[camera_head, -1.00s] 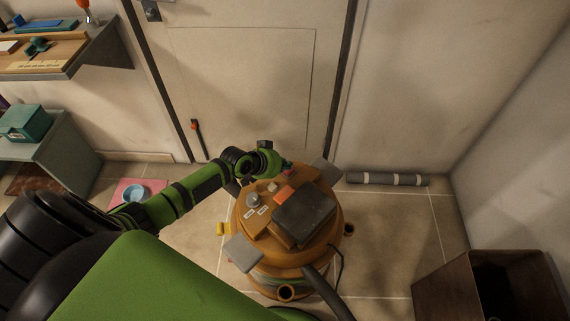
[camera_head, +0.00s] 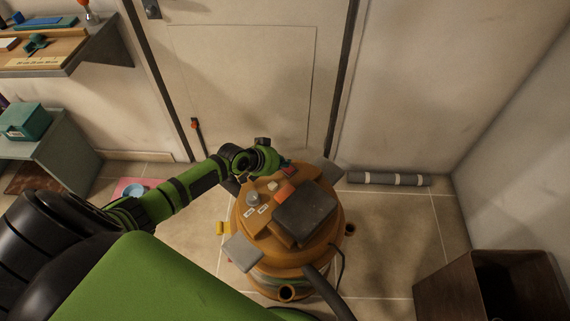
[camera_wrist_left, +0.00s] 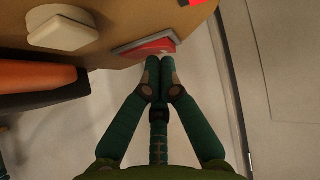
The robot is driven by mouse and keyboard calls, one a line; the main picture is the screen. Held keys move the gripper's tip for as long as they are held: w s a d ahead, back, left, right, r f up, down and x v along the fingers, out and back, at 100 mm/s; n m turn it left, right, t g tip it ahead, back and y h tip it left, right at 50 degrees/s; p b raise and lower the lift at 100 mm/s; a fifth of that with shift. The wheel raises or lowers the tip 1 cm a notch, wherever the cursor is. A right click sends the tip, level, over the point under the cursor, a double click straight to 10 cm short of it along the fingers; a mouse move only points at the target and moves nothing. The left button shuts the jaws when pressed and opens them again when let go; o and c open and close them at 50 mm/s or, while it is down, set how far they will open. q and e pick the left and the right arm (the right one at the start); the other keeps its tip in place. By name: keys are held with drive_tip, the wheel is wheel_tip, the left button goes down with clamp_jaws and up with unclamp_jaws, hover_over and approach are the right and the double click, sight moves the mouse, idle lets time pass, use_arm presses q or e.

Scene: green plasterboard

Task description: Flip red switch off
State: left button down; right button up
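The red switch (camera_wrist_left: 146,48) sits in a grey frame at the edge of the orange vacuum's top, in the left wrist view. In the head view it is a small red patch (camera_head: 289,171) at the back edge of the orange vacuum (camera_head: 251,222). My left gripper (camera_wrist_left: 160,70) is shut, its green fingertips together with nothing seen between them. The tips are at the near edge of the switch; I cannot tell whether they touch it. My left gripper in the head view (camera_head: 280,164) reaches in from the left. My right gripper is not in view.
A cream knob (camera_wrist_left: 62,28) and an orange handle (camera_wrist_left: 35,76) are beside the switch in the wrist view. A dark block (camera_head: 305,212) lies on the vacuum. A door (camera_head: 240,80) is behind it, a grey roll (camera_head: 388,179) at the wall and a brown box (camera_head: 480,285) at right.

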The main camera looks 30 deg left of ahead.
use_arm(q)
drive_tip(key=shift+a, duration=0.1)
drive_tip(key=shift+r+p, duration=0.5)
drive_tip(key=shift+p, duration=0.05)
drive_tip(key=r+p, duration=0.4)
drive_tip(key=shift+d+r, duration=0.1)
drive_tip(key=shift+d, duration=0.2)
drive_tip(key=s+d+v, duration=0.1)
drive_tip(key=v, duration=0.8)
drive_tip(key=shift+d+f, duration=0.15)
drive_tip(key=shift+f, duration=0.1)
